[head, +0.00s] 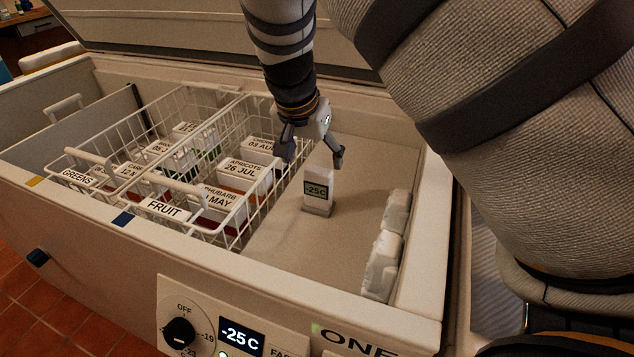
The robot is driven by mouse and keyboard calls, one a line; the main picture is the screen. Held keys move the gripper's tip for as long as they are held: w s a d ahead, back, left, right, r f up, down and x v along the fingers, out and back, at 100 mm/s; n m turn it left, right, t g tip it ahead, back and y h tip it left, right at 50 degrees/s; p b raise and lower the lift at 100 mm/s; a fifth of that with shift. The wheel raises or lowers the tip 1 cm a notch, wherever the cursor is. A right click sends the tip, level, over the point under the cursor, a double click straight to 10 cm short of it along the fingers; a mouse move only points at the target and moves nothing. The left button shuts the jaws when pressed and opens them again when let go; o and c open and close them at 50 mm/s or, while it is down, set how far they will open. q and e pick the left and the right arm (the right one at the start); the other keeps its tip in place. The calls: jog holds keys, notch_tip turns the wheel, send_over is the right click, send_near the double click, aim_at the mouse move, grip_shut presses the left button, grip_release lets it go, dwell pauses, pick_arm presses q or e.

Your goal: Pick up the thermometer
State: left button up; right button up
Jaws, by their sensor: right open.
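The thermometer (318,191) is a small white upright block with a dark display reading -25C. It stands on the floor of the open chest freezer, to the right of the wire baskets. My right gripper (314,161) reaches down from above, just over and behind the thermometer. Its two dark fingers are spread apart, with the thermometer's top close below them. Whether they touch it cannot be told. The gripper holds nothing. My left gripper does not show.
Wire baskets labelled GREENS (78,178) and FRUIT (166,209) hold labelled packs on the left, close beside my gripper. White frosty lumps (383,265) lie along the right wall. Floor around the thermometer is clear.

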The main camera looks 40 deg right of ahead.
aim_at(320, 167)
jog(key=x, duration=0.6)
jog(key=b+x, duration=0.1)
jog(key=x, duration=0.3)
jog(key=shift+s+f, duration=0.15)
jog(key=shift+s, duration=0.15)
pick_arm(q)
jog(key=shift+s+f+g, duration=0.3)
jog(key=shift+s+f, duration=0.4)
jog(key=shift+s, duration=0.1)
pick_arm(e)
jog(key=c, duration=1.3)
notch_tip(320, 167, up, 3)
jog(key=shift+w+d, duration=0.1)
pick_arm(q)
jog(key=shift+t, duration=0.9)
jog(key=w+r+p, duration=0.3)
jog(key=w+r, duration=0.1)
pick_arm(e)
jog(key=s+a+r, duration=0.5)
jog(key=s+r, duration=0.1)
jog(key=s, duration=0.1)
jog(key=s+a+r, duration=0.3)
jog(key=s+r, duration=0.1)
jog(key=shift+s+a+r, duration=0.1)
jog(key=shift+s+a, duration=0.05)
jog(key=shift+a, duration=0.15)
